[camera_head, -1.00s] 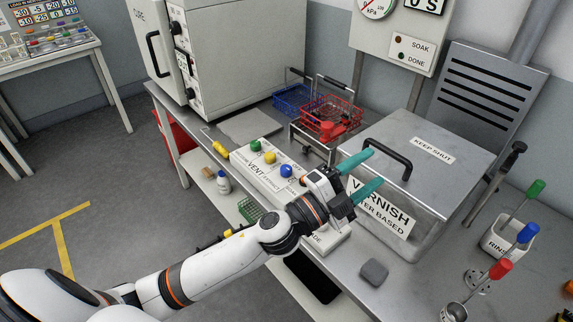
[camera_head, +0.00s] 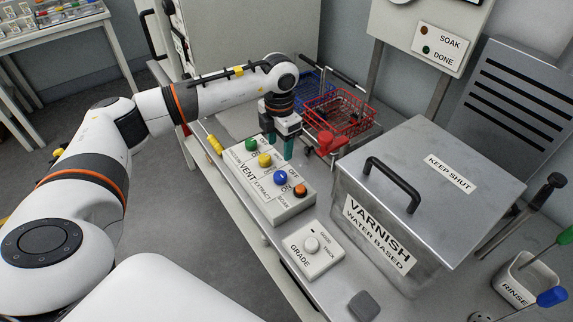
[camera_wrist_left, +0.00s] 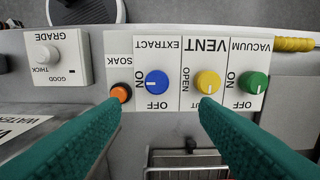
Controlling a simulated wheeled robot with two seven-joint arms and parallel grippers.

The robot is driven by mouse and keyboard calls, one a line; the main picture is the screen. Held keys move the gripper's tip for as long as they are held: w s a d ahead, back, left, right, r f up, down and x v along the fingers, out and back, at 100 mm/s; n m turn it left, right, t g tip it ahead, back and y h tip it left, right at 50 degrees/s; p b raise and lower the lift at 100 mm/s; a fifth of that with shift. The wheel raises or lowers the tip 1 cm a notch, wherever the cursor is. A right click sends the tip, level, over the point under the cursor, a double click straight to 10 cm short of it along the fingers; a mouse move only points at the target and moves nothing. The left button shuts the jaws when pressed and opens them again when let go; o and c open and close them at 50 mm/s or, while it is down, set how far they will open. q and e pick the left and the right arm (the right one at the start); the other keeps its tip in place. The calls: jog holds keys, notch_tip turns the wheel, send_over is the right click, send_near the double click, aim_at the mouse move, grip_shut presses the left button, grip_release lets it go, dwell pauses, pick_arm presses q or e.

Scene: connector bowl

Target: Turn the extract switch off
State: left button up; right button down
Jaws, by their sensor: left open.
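The extract switch is a blue knob (camera_head: 281,178) on the white panel (camera_head: 292,211). In the left wrist view the blue knob (camera_wrist_left: 157,83) has ON to its left and OFF below it. Its white mark seems turned toward ON, but it is small. My left gripper (camera_head: 279,149) points down behind the panel, above and apart from the knob. It is open and empty. My right gripper is not in view.
A yellow vent knob (camera_head: 265,159), green vacuum knob (camera_head: 251,144) and orange soak button (camera_head: 299,190) share the panel. The grade box (camera_head: 311,250) sits in front. The varnish tank (camera_head: 425,185) stands to the right, and a red basket (camera_head: 340,113) stands behind.

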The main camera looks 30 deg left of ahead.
aim_at(280, 174)
pick_arm(q)
jog(key=f, duration=0.1)
jog(key=s+f+p, duration=0.1)
jog(key=shift+s+d+f, duration=0.1)
jog(key=shift+s+f, duration=0.05)
jog(key=shift+f, duration=0.15)
notch_tip(280, 174, down, 2)
jog(key=shift+f+p, duration=0.1)
jog(key=shift+p, duration=0.2)
jog(key=f, duration=0.3)
jog(key=shift+w+f+p, duration=0.1)
jog(key=shift+w+p, duration=0.25)
jog(key=shift+w, duration=0.05)
jog(key=shift+f, duration=1.4)
jog(key=shift+c, duration=0.3)
jog(key=c, duration=0.9)
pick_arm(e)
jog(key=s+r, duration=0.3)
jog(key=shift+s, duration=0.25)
